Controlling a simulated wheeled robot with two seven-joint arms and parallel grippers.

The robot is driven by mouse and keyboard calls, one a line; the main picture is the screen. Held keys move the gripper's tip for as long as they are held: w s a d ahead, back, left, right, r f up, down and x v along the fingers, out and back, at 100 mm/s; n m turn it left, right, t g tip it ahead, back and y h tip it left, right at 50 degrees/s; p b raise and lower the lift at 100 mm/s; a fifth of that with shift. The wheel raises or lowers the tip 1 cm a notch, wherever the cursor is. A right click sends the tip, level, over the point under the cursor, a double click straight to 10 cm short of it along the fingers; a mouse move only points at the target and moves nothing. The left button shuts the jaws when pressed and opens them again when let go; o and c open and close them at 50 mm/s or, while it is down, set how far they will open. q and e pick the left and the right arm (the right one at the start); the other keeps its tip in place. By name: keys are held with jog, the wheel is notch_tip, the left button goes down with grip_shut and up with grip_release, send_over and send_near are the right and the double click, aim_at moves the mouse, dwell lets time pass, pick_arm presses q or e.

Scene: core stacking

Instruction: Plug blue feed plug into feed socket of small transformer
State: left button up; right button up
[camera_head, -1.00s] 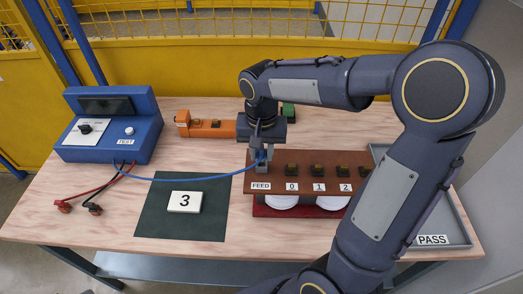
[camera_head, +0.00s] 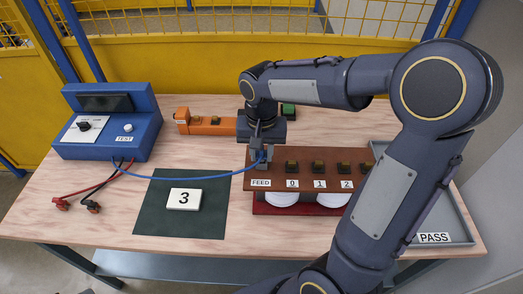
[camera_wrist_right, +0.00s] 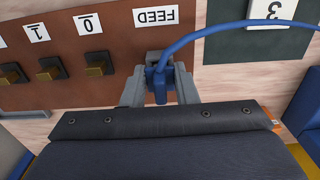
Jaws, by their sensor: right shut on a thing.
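The small transformer (camera_head: 328,153) has a brown top board with a row of dark sockets labelled FEED, 0, 1 and 2, above white coils and a red base. My right gripper (camera_head: 264,160) points down at the board's left end, behind the FEED label (camera_head: 261,183). It is shut on the blue feed plug (camera_wrist_right: 160,85), whose blue cable (camera_head: 200,176) runs left to the tester. The gripper and plug cover the feed socket, so I cannot tell how far the plug is seated. My left gripper is not in view.
The blue tester (camera_head: 137,140) stands at the left, with red and black clip leads (camera_head: 93,207) in front. A dark green mat (camera_head: 155,215) bears a card marked 3 (camera_head: 184,199). An orange object (camera_head: 213,126) lies behind. A grey PASS tray (camera_head: 460,232) is at the right.

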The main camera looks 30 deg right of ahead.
jog(key=shift+f, duration=0.3)
jog(key=o, duration=1.1)
jog(key=shift+c, duration=0.2)
jog(key=shift+r, duration=0.1)
notch_tip(320, 180, up, 8)
jog(key=shift+f, duration=0.15)
